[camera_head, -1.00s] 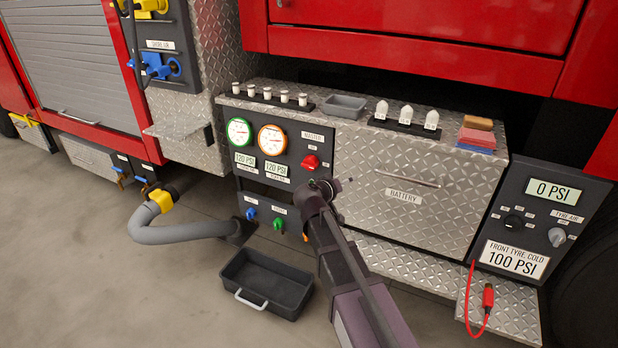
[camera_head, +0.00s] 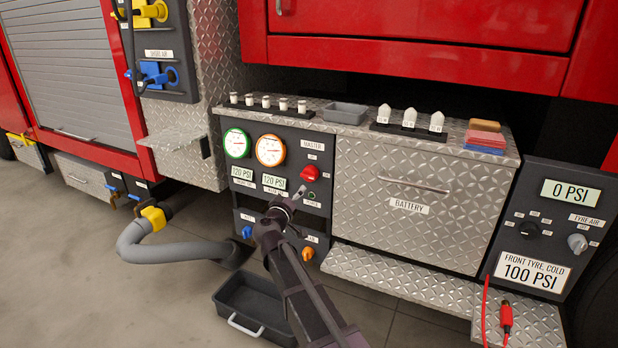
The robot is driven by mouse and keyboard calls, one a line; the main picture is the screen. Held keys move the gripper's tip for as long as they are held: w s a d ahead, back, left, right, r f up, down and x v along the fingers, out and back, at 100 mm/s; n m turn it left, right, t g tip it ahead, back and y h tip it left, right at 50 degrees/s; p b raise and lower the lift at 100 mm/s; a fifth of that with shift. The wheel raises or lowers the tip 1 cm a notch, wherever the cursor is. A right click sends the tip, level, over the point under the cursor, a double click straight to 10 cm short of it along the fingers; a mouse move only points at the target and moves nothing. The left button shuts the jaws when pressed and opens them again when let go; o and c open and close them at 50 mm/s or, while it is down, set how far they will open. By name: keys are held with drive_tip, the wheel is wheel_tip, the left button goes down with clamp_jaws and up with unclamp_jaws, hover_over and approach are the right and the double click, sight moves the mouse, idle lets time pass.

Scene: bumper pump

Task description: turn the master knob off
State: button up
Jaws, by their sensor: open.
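The red master knob (camera_head: 310,173) sits on the dark pump panel (camera_head: 318,212), below the "MASTER" label (camera_head: 312,145) and right of the two round gauges. My gripper (camera_head: 299,192) is in front of the panel, just below and left of the knob. It looks apart from the knob, though the depth gap is hard to judge. Its jaws are small in view and open, with nothing seen between them. My arm hides part of the lower panel.
A green-rimmed gauge (camera_head: 237,143) and an orange-rimmed gauge (camera_head: 270,151) are left of the knob. A blue knob (camera_head: 246,232) and an orange knob (camera_head: 307,253) sit low on the panel. A black tray (camera_head: 247,300) lies on the floor.

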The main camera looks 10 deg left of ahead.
sight(307, 177)
drive_tip(key=shift+w, duration=0.15)
drive_tip(key=x, duration=1.3)
drive_tip(key=shift+w, duration=0.25)
drive_tip(key=shift+d, duration=0.1)
drive_tip(key=c, duration=1)
